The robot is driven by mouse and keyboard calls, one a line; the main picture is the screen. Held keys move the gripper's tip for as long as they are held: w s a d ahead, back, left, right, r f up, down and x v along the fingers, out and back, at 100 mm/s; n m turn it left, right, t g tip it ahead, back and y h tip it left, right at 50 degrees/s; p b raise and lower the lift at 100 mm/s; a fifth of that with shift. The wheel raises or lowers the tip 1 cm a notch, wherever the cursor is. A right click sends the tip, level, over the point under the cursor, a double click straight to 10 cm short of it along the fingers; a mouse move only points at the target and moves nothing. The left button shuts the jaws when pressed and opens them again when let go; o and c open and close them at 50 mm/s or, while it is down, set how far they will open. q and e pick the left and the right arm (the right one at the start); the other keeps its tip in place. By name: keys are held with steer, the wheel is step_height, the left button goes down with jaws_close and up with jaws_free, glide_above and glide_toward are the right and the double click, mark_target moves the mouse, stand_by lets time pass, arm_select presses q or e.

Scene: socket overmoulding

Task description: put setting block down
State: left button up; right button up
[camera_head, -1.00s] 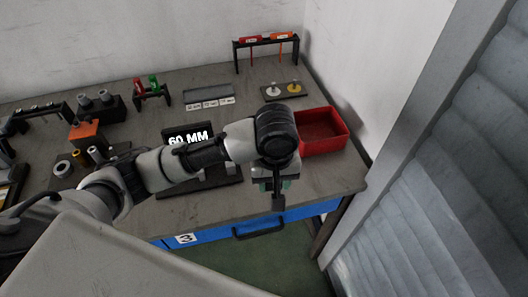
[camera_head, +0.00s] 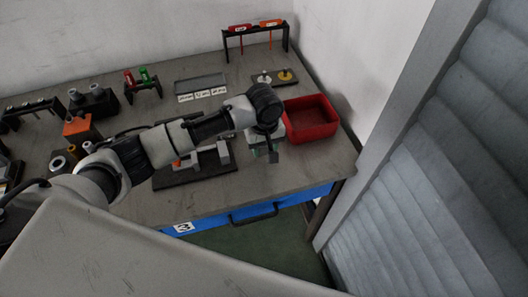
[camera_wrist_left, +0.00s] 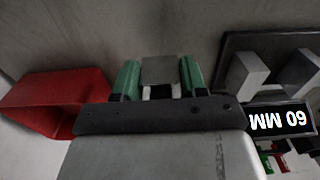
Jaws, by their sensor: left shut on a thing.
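The setting block (camera_wrist_left: 160,70) is a small grey block between the green fingertips of my left gripper (camera_wrist_left: 160,78) in the left wrist view. The gripper is shut on it. In the head view my left gripper (camera_head: 264,154) points down over the front right part of the bench, left of and in front of the red bin. The block cannot be made out clearly there. Whether the block touches the bench top is hard to tell. My right gripper is not in view.
The red bin (camera_head: 311,136) also shows in the left wrist view (camera_wrist_left: 50,98). A dark plate (camera_head: 195,177) with upright grey blocks lies left of the gripper. A "60 MM" display (camera_wrist_left: 280,120) stands beside it. Bare bench top (camera_head: 300,163) lies in front of the bin.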

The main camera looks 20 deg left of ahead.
mark_target(264, 154)
arm_select(q)
steer(key=shift+f, duration=1.5)
steer(key=shift+f, duration=0.1)
steer(key=o, duration=1.2)
steer(key=shift+s, duration=0.1)
step_height(264, 154, up, 12)
steer(key=shift+r+b, duration=0.15)
steer(key=shift+b, duration=0.15)
